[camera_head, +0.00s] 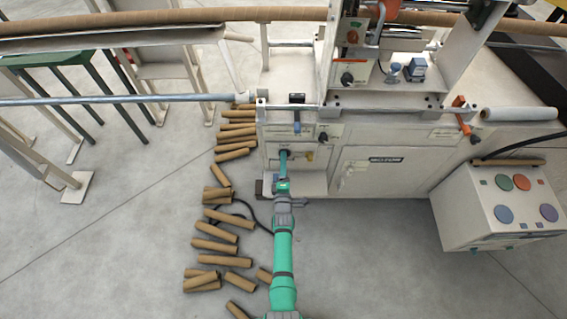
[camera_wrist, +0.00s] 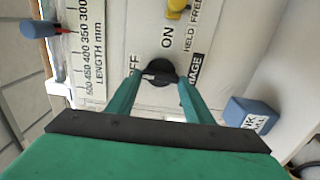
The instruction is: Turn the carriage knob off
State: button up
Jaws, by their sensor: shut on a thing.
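The carriage knob (camera_wrist: 159,72) is a round black knob on the cream panel, in the upper middle of the wrist view. "OFF" is printed at its left, "ON" above it and a partly hidden "CARRIAGE" label at its right. My gripper (camera_wrist: 158,80) is shut on the knob, with one green finger on each side. Which label the knob points to is hard to tell. In the head view my gripper (camera_head: 284,156) reaches the front panel of the machine (camera_head: 385,155), and the knob is mostly hidden there.
A yellow knob (camera_wrist: 177,8) marked "HELD FREE" sits close by, and it shows in the head view (camera_head: 310,156). A blue block-shaped part (camera_wrist: 250,114) is at the right. A blue-tipped lever (camera_wrist: 40,29) stands by the length scale. Several cardboard tubes (camera_head: 215,245) lie on the floor.

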jog(key=o, duration=1)
jog(key=shift+o, duration=0.2)
jog(key=shift+s, duration=0.15)
jog(key=s, duration=1)
jog(key=shift+s, duration=0.3)
